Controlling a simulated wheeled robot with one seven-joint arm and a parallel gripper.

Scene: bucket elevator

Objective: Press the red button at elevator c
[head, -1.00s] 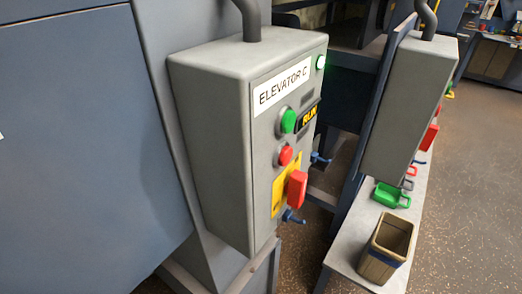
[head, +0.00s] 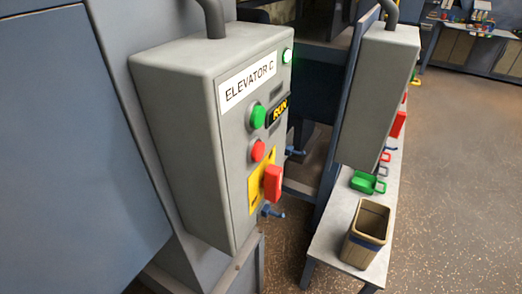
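The grey control box labelled "ELEVATOR C" (head: 163,92) stands left of the middle in the head view, its front panel facing right. The round red button (head: 258,151) is on that panel, below the green button (head: 258,116). A yellow plate with a red switch handle (head: 273,183) sits lower down. My gripper is not in view.
A second grey box (head: 376,95) stands to the right. Below it a light bench (head: 325,258) holds a tan bin (head: 366,234) and a green scoop-like item (head: 364,183). Large blue-grey panels (head: 70,150) fill the left. Open speckled floor (head: 460,170) lies to the right.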

